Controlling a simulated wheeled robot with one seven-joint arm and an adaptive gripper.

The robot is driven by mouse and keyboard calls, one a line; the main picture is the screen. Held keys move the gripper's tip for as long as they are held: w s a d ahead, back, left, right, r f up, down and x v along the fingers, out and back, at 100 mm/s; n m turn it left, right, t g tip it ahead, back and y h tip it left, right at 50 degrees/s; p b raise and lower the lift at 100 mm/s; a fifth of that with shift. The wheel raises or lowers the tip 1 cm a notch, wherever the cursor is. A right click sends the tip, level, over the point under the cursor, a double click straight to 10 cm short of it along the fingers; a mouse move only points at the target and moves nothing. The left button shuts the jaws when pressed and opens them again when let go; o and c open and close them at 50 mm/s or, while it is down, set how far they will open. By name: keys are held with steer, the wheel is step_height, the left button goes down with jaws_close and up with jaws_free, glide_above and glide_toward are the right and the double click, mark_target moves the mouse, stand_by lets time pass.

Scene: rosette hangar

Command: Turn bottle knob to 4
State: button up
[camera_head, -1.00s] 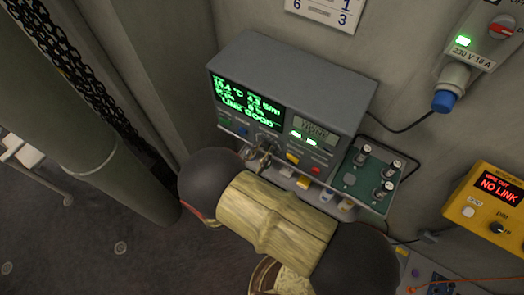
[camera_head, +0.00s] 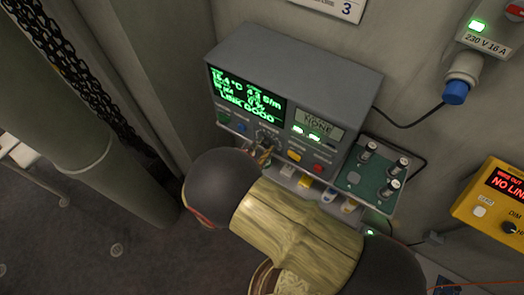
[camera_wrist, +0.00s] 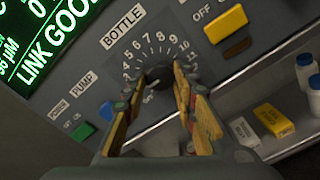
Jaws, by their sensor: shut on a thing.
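The dark round bottle knob (camera_wrist: 157,82) sits under the BOTTLE label (camera_wrist: 123,27) on the grey instrument box. White numbers ring it, with 4 at its upper left and 7 to 9 above it. My gripper (camera_wrist: 160,88) is shut on the knob, with one yellow-sided finger on its left and one on its right. A pale mark shows at the knob's lower left, but I cannot read which number it points to. In the head view, my gripper (camera_head: 263,156) is at the front of the box (camera_head: 300,65), and the knob is mostly hidden.
The green screen (camera_head: 245,97) reads LINK GOOD. Right of the knob is a yellow switch (camera_wrist: 225,23); left of it are a green button (camera_wrist: 82,131) and a blue one (camera_wrist: 107,110). A ledge with vials (camera_wrist: 306,68) lies below. A green rack (camera_head: 375,172) stands to the right.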

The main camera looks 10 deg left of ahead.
steer(key=m+b, duration=0.4)
steer(key=m, duration=0.1)
steer(key=shift+f+m+b, duration=0.2)
steer(key=shift+m+b, duration=0.1)
steer(key=shift+r+m+b, duration=0.15)
steer(key=shift+m+b, duration=1.5)
steer(key=shift+m, duration=0.15)
steer(key=o, duration=1.1)
steer(key=shift+c, duration=0.2)
steer(key=shift+o, duration=0.4)
steer(key=shift+r, duration=0.1)
steer(key=v, duration=1.2)
